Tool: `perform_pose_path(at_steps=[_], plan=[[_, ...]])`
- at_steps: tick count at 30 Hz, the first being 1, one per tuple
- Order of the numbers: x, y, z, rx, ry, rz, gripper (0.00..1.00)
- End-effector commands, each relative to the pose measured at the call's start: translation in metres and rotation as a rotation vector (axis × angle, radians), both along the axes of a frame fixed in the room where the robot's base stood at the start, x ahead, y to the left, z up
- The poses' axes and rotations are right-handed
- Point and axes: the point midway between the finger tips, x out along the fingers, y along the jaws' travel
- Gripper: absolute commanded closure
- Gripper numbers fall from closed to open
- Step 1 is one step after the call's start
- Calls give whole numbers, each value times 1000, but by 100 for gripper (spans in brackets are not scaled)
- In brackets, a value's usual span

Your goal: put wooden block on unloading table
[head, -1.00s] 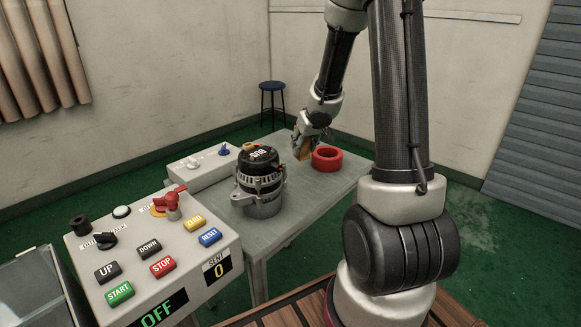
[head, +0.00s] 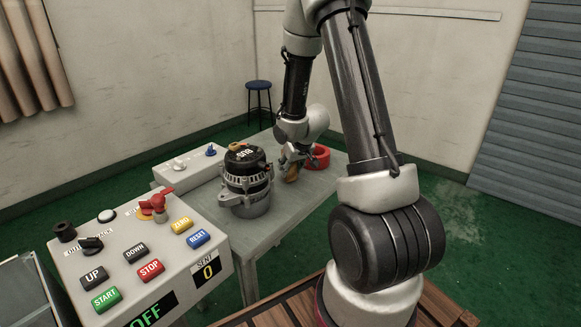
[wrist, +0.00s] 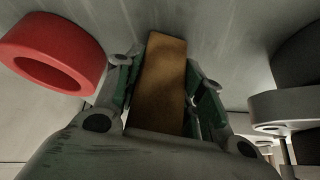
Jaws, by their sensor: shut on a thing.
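The wooden block (wrist: 162,85) is orange-brown and sits between the two fingers of my gripper (wrist: 162,95) in the wrist view. My gripper is shut on it. In the head view the block (head: 292,174) shows small below my gripper (head: 291,165), low over the grey table (head: 300,213), between the alternator and the red ring. I cannot tell whether the block touches the table top. No label shows which table is the unloading table.
A black and silver alternator (head: 246,182) stands left of my gripper. A red ring (head: 318,158) lies just to the right. A white box with knobs (head: 185,168) is behind. A control panel (head: 140,250) is at front left. The table's near right part is clear.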

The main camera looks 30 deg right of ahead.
Motion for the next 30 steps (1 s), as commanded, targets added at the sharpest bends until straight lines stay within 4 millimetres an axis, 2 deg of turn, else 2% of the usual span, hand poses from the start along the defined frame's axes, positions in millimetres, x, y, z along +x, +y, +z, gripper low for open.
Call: perform_pose_path(at_steps=[5, 6, 9, 18, 22, 26, 30], plan=[[0, 0, -2, 1, 1, -1, 88], [0, 0, -3, 1, 1, -1, 57], [0, 0, -3, 1, 1, -1, 40], [0, 0, -2, 1, 1, -1, 40], [-2, 0, 5, 0, -1, 0, 40], [-13, 0, 25, 0, -3, -1, 40], [-30, 0, 54, -2, -4, 0, 40]])
